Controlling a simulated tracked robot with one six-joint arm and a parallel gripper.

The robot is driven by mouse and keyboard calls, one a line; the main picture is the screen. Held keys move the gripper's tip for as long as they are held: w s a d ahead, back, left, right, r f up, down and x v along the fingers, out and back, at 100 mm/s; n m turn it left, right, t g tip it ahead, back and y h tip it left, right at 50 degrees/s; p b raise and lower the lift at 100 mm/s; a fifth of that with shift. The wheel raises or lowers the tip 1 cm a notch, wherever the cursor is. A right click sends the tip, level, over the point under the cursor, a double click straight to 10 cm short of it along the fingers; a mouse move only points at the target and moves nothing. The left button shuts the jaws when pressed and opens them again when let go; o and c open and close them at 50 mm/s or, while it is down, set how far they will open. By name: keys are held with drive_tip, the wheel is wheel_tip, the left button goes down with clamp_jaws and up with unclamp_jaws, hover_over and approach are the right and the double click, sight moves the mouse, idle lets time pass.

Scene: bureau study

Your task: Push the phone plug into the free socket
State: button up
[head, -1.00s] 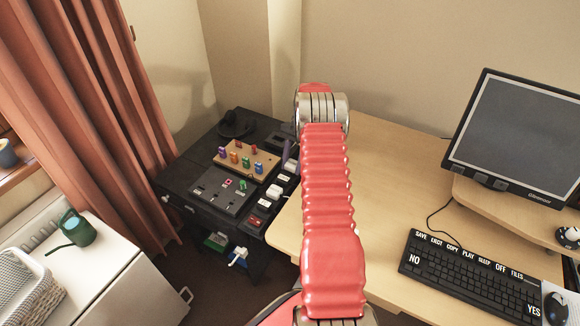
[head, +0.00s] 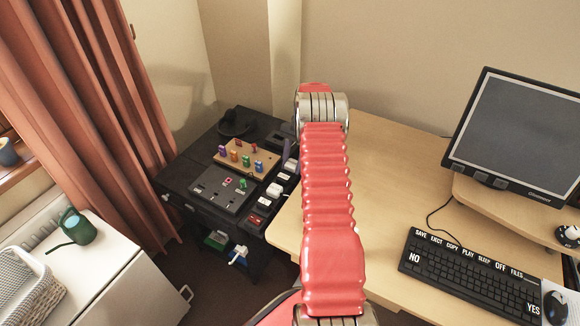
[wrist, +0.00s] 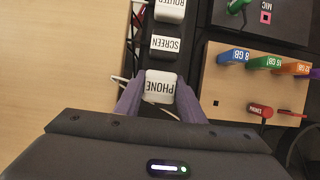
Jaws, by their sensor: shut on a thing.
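The white phone plug (wrist: 160,86), lettered PHONE upside down, is between the two purple fingers of my gripper (wrist: 157,92) in the wrist view. The gripper is shut on it, one finger on each side. The plug is in line with the black SCREEN plug (wrist: 165,46) and the white ROUTER plug (wrist: 170,9) along a dark strip. No free socket shows clearly; the plug and gripper hide what is beneath, and I cannot tell how deep the plug sits. In the head view my arm hides most of the gripper; a purple finger (head: 287,150) shows beside it.
A wooden board (wrist: 232,100) with coloured USB sticks stands right of the strip in the wrist view. A light wooden desk (wrist: 60,60) lies close on the left. White cables run beside the plugs. A keyboard (head: 470,275) and monitor (head: 520,135) stand farther right.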

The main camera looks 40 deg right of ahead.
drive_tip(key=shift+f, duration=0.1)
drive_tip(key=o, duration=1.1)
drive_tip(key=shift+c, duration=0.2)
drive_tip(key=shift+s+f, duration=0.1)
drive_tip(key=v, duration=1.4)
